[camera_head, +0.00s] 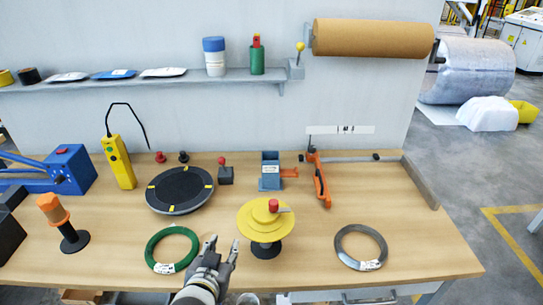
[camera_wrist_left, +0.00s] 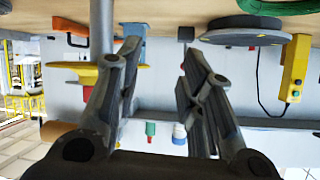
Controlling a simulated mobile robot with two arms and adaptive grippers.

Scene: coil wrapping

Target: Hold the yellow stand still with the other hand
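The yellow stand (camera_head: 258,228) has a stepped round yellow top on a dark base and a red knob (camera_head: 275,206). It stands upright near the front middle of the table. My left gripper (camera_head: 223,244) is open and empty, just left of the stand and apart from it. In the left wrist view, which is upside down, both fingers (camera_wrist_left: 160,52) are spread with nothing between them. Yellow there (camera_wrist_left: 82,69), partly behind the left-hand finger, looks like the stand's top. My right gripper is not in view.
A green coil (camera_head: 152,245) lies left of my left gripper. A grey coil (camera_head: 342,247) lies right of the stand. A black turntable (camera_head: 180,190), a blue clamp (camera_head: 270,172) and an orange tool (camera_head: 320,182) sit behind. Bare wood surrounds the stand.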

